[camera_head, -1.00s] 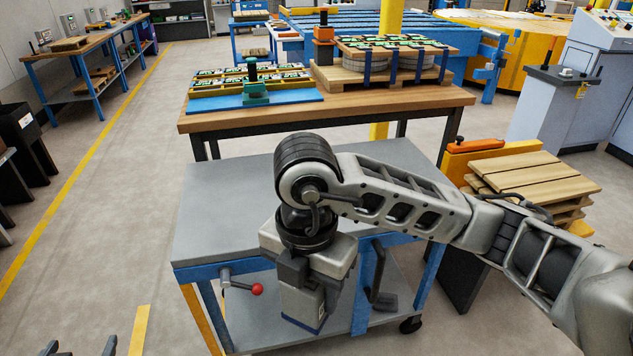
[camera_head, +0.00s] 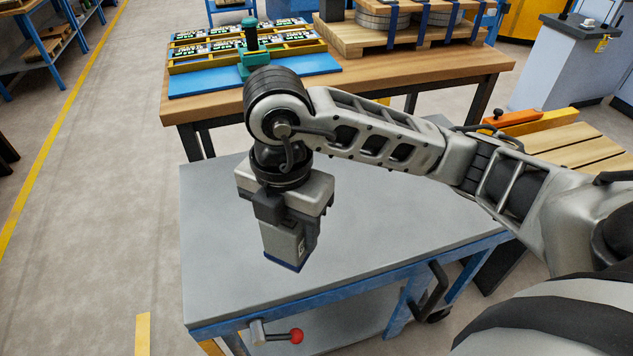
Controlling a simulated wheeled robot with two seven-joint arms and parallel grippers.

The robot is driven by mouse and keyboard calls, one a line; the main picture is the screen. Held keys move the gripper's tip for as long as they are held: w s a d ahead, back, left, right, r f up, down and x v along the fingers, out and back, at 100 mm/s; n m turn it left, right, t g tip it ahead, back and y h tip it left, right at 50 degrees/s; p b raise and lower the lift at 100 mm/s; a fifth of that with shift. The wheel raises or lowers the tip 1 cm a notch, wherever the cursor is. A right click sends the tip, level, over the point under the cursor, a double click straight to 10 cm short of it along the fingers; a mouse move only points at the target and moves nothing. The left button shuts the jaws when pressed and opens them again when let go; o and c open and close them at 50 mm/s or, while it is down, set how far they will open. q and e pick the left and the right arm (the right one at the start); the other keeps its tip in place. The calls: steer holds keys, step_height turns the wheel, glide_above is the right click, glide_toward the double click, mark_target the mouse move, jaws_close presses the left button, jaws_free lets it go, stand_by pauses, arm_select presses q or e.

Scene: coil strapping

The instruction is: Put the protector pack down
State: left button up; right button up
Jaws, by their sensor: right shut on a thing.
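The protector pack (camera_head: 282,243) is a small grey box with a pale label and a dark blue lower edge. My right gripper (camera_head: 285,207) points down and is shut on the upper part of the pack, hiding its top. The pack hangs upright over the left middle part of the grey top of the cart (camera_head: 370,245). I cannot tell whether its bottom touches the cart top or is a little above it. My left gripper is not in view.
A wooden workbench (camera_head: 420,85) stands behind the cart, with a blue board (camera_head: 200,84) and a pallet (camera_head: 350,36) on it. A red-knobbed lever (camera_head: 296,335) sticks out at the cart's front. The cart top looks otherwise bare.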

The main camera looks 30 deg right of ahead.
steer(key=shift+w+d+f, duration=0.9)
steer(key=shift+w+f, duration=1.2)
steer(key=shift+f, duration=0.05)
steer(key=shift+w+d+f, duration=0.85)
steer(key=shift+w+f, duration=1.25)
steer(key=shift+f, duration=0.05)
steer(key=shift+w+d+f, duration=0.9)
steer(key=shift+w+f, duration=1.2)
steer(key=shift+f, duration=0.05)
steer(key=shift+f, duration=0.15)
steer(key=o, duration=1.1)
step_height(320, 180, up, 12)
steer(key=shift+b, duration=0.4)
steer(key=shift+s, duration=0.1)
